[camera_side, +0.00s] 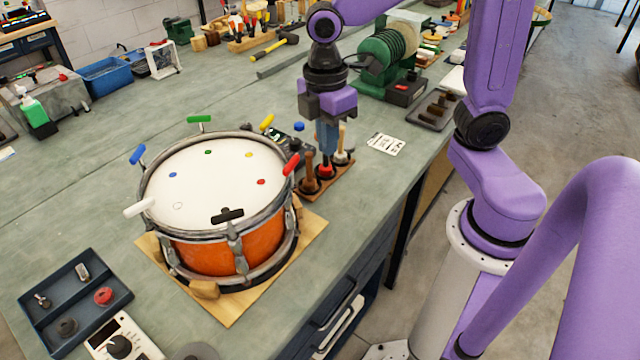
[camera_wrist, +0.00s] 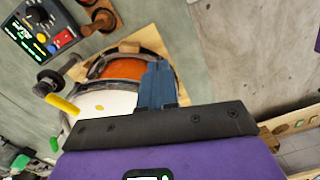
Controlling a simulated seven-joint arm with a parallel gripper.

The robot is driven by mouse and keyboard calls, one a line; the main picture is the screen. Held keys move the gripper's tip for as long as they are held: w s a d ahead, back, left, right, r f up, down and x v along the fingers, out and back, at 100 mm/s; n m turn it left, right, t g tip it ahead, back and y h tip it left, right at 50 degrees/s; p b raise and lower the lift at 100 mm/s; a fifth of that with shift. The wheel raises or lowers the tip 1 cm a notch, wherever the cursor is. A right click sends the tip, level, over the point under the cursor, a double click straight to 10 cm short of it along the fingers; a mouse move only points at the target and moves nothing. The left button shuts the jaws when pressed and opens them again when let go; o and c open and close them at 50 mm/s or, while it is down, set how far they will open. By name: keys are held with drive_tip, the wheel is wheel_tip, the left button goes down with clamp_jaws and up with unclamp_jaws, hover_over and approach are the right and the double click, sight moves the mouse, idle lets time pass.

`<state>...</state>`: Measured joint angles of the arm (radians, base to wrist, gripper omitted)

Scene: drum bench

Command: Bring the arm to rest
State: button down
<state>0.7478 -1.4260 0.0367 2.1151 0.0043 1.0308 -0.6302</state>
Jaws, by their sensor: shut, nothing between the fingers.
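My gripper (camera_side: 327,150) is at the back right of the drum, pointing down, with its blue fingers together and empty. In the wrist view the fingers (camera_wrist: 157,66) are closed side by side in front of the drum. In the side view the fingertips are above or just in front of a small wooden rack (camera_side: 338,184) with handled tools; I cannot tell whether they touch it. The orange drum (camera_side: 212,258) sits on a wooden board (camera_side: 232,308), with coloured T-handles around its rim, including a red one (camera_side: 291,165) near my gripper.
A green ribbed machine (camera_side: 388,58) stands behind my gripper. A dark tray (camera_side: 62,333) with small parts and a white device (camera_side: 124,340) lie at the front left. A white card (camera_side: 386,144) lies to the right. The bench is clear left of the drum.

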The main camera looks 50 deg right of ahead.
drive_tip(key=s+d+f+m, duration=0.1)
drive_tip(key=s+d+m, duration=0.1)
drive_tip(key=s, duration=1.2)
drive_tip(key=shift+s+d+f+t+y, duration=0.2)
drive_tip(key=shift+d+f+t+y, duration=0.05)
drive_tip(key=shift+f+t+y, duration=0.05)
